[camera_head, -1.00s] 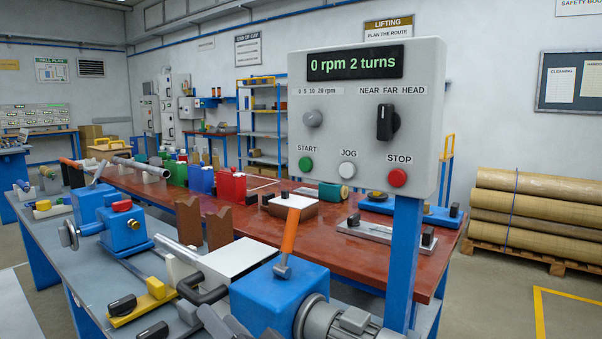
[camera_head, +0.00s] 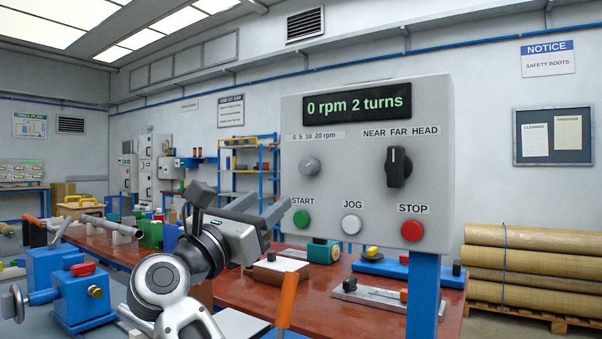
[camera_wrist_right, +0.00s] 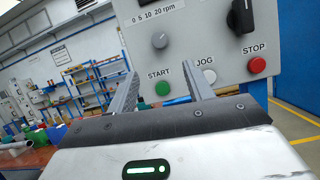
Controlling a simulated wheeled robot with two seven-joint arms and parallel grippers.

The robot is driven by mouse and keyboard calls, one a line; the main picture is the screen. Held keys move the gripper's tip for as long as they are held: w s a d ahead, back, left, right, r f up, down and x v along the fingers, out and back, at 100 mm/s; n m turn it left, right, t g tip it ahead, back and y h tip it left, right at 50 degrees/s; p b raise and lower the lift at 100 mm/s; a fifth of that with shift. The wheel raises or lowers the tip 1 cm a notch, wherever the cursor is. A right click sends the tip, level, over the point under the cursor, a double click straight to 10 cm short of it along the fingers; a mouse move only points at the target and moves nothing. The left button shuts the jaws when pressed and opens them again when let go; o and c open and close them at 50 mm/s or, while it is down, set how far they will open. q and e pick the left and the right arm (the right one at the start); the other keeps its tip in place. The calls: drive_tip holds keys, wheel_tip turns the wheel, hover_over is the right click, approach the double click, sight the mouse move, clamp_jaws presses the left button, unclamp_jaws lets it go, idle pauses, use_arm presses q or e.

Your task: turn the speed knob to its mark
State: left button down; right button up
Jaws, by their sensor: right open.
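The speed knob (camera_head: 309,167) is a small grey round knob under the label "0 5 10 20 rpm" on the grey control panel (camera_head: 330,215). It also shows in the right wrist view (camera_wrist_right: 160,40), above the gap between my fingers. The display (camera_head: 357,103) reads "0 rpm 2 turns". My right gripper (camera_head: 265,206) is open and empty, below and left of the knob and apart from it. In the right wrist view its two fingers (camera_wrist_right: 158,92) stand apart, with the green START button (camera_wrist_right: 163,88) seen between them. My left gripper is not in view.
A black selector (camera_head: 398,167) labelled NEAR FAR HEAD is right of the knob. START (camera_head: 301,218), JOG (camera_head: 351,224) and STOP (camera_head: 412,230) buttons sit below. A blue post (camera_head: 423,285) carries the panel. An orange-handled lever (camera_head: 286,300) stands in front, below the gripper.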

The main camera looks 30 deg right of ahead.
sight(305, 170)
drive_tip(key=p+x, duration=0.2)
drive_tip(key=x, duration=1.1)
drive_tip(key=c, duration=1)
